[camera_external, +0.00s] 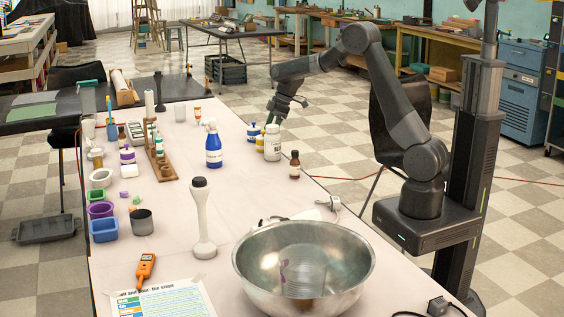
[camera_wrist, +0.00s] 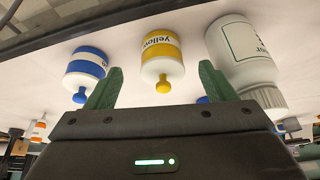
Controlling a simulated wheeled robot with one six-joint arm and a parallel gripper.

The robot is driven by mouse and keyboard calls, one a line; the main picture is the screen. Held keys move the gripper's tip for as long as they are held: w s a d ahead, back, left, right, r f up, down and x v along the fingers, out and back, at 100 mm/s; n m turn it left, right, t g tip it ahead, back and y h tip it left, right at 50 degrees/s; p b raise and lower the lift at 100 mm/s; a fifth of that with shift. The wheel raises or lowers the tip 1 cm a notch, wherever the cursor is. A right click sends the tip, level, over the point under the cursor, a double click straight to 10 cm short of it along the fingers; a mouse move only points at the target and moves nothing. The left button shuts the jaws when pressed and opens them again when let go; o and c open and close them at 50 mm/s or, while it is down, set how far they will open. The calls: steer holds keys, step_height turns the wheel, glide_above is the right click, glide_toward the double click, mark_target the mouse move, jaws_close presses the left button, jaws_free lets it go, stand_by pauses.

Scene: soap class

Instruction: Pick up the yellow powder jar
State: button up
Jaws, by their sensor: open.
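The yellow powder jar (camera_wrist: 161,57) is white with a yellow labelled band and a yellow knob. In the wrist view, where things appear upside down, it shows in the gap between my gripper's two green fingers (camera_wrist: 160,76). In the outside view the jar (camera_external: 260,144) stands on the table, partly hidden by the white bottle (camera_external: 272,144). My gripper (camera_external: 271,116) is open and empty, above and close to the jars. I cannot tell the exact distance from fingers to jar.
A blue-banded jar (camera_wrist: 87,66) stands on one side of the yellow jar, and the large white bottle (camera_wrist: 239,52) is close on the other. A blue bottle (camera_external: 213,147) and a brown bottle (camera_external: 295,165) stand nearby. A large metal bowl (camera_external: 255,277) is at the front.

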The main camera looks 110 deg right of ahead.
mark_target(263, 144)
steer(key=shift+w+x, duration=0.15)
steer(key=shift+x, duration=1.4)
steer(key=shift+w+x, duration=0.15)
steer(key=shift+x, duration=1.4)
steer(key=shift+r, duration=0.15)
steer(key=c, duration=1.5)
